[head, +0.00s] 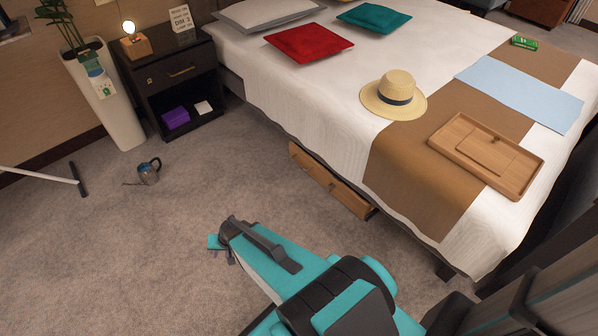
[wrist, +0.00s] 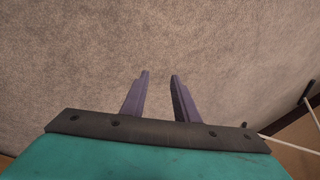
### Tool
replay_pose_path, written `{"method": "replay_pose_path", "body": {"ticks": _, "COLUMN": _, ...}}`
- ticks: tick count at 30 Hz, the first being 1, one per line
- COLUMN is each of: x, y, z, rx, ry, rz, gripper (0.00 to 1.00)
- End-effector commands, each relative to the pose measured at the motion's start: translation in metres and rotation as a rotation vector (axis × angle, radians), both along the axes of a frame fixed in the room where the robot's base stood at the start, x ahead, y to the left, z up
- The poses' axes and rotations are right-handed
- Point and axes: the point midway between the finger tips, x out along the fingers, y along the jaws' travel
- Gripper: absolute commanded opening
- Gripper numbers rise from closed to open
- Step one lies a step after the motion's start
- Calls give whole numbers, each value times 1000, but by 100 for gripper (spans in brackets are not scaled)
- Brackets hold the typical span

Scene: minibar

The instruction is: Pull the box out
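A long light-wood box (head: 332,180) sits low under the near side of the bed. Its front face shows below the white bedspread, and the rest is hidden under the bed. My gripper (head: 216,243) is over the carpet, to the left of the box and apart from it. In the wrist view my gripper (wrist: 160,75) has its two fingers apart with only carpet between and beyond them, so it is open and empty. The box does not show in the wrist view.
The bed (head: 300,85) stands at the right, a dark nightstand (head: 170,80) with a purple box (head: 176,118) at the back left. Carpet between is clear.

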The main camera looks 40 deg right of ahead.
Motion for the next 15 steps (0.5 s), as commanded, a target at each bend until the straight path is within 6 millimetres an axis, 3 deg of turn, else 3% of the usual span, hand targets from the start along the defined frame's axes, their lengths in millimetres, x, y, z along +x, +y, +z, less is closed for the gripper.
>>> {"method": "replay_pose_path", "body": {"ticks": 1, "x": 20, "y": -9, "z": -17, "rx": 6, "ry": -44, "rz": -53, "gripper": 28}}
{"method": "replay_pose_path", "body": {"ticks": 6, "x": 77, "y": -44, "z": -34, "rx": 27, "ry": -191, "rz": -249, "gripper": 28}}
{"method": "replay_pose_path", "body": {"ticks": 15, "x": 156, "y": -129, "z": -52, "rx": 57, "ry": -446, "rz": -603, "gripper": 28}}
